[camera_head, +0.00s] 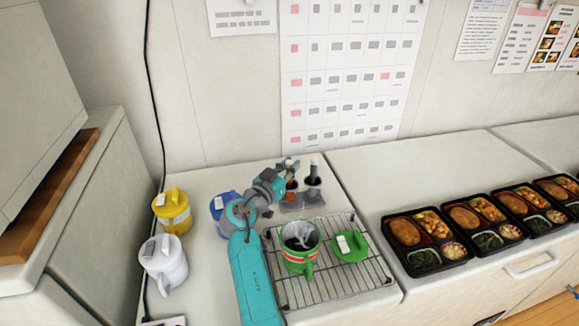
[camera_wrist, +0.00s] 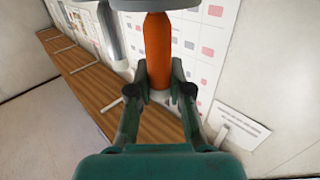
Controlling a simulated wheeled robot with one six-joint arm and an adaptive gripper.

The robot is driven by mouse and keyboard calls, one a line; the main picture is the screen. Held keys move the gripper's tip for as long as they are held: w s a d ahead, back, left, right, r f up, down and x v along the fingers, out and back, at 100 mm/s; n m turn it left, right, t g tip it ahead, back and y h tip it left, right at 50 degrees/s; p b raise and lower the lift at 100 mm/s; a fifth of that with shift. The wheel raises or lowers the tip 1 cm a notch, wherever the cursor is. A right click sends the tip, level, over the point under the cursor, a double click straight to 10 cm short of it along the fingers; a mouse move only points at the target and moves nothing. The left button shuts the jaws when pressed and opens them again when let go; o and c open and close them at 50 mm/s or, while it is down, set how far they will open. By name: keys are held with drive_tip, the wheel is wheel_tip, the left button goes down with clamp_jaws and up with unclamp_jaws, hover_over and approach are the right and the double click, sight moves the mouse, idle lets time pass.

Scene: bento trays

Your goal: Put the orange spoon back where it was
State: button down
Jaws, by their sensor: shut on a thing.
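My gripper (camera_head: 289,166) is at the back of the counter, over the utensil holder (camera_head: 292,205). In the wrist view its fingers (camera_wrist: 159,80) are shut on the orange spoon (camera_wrist: 157,45), one on each side of the handle. The spoon's orange part also shows just below the gripper in the head view (camera_head: 291,184). A dark utensil with a grey handle (camera_head: 314,168) stands upright in the holder, right of the spoon. The spoon's lower end is hidden; I cannot tell whether it rests in the holder.
An open green-and-red mug (camera_head: 299,259) and a green lid (camera_head: 349,246) are on the wire rack (camera_head: 375,282). Yellow (camera_head: 172,212), white (camera_head: 163,262) and blue (camera_head: 221,204) mugs stand left. Filled bento trays (camera_head: 424,266) line the right counter. A wall calendar (camera_head: 345,70) hangs behind.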

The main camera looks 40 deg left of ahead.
drive_tip(key=shift+f, duration=0.15)
drive_tip(key=c, duration=1.1)
unclamp_jaws()
drive_tip(key=shift+s+r, duration=0.15)
drive_tip(key=shift+r, duration=0.05)
drive_tip(key=s, duration=0.8)
drive_tip(key=s+d, duration=0.1)
drive_tip(key=s, duration=0.2)
drive_tip(key=shift+s, duration=0.4)
